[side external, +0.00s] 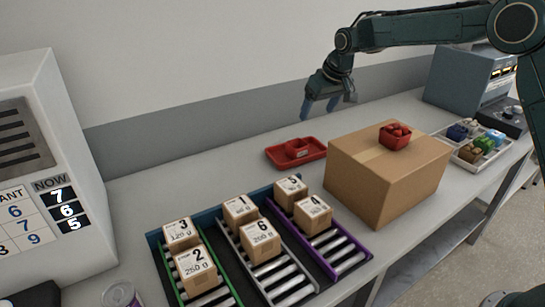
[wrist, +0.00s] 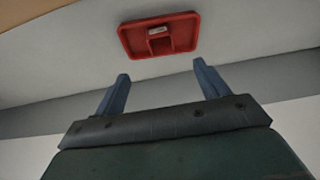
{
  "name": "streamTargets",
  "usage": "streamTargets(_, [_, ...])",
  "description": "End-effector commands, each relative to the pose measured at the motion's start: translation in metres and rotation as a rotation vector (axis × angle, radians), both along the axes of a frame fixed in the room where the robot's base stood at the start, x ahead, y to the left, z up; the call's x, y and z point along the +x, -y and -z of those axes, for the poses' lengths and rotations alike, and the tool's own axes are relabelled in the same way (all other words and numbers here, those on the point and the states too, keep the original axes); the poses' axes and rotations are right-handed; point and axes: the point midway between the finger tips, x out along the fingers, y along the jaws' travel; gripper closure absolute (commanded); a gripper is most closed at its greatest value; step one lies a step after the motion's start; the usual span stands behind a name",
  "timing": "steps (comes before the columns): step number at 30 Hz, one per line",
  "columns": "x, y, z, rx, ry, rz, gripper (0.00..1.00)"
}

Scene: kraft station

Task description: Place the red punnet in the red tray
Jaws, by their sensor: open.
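The red punnet (side external: 395,137), filled with red pieces, sits on top of a large cardboard box (side external: 370,184). The red tray (side external: 275,155) lies on the bench to the left of that box. My gripper (side external: 320,108) is open and empty, in the air above and behind the red tray, well left of the punnet. Its two blue fingers (wrist: 161,72) show in the wrist view, apart from the tray.
Several numbered small boxes (side external: 261,240) stand on roller lanes at the front. A light tray (side external: 465,158) of small coloured items is at the right, near a grey machine (side external: 462,85). A white panel (side external: 65,150) stands at the left.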

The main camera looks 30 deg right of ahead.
Motion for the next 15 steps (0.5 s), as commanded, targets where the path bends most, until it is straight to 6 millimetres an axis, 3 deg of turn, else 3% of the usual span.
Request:
streamTargets(6, [-0.052, -0.002, -0.045, 0.000, 0.015, 0.000, 0.26])
streamTargets(15, [-0.132, -0.004, -0.087, -0.001, 0.031, 0.000, 0.26])
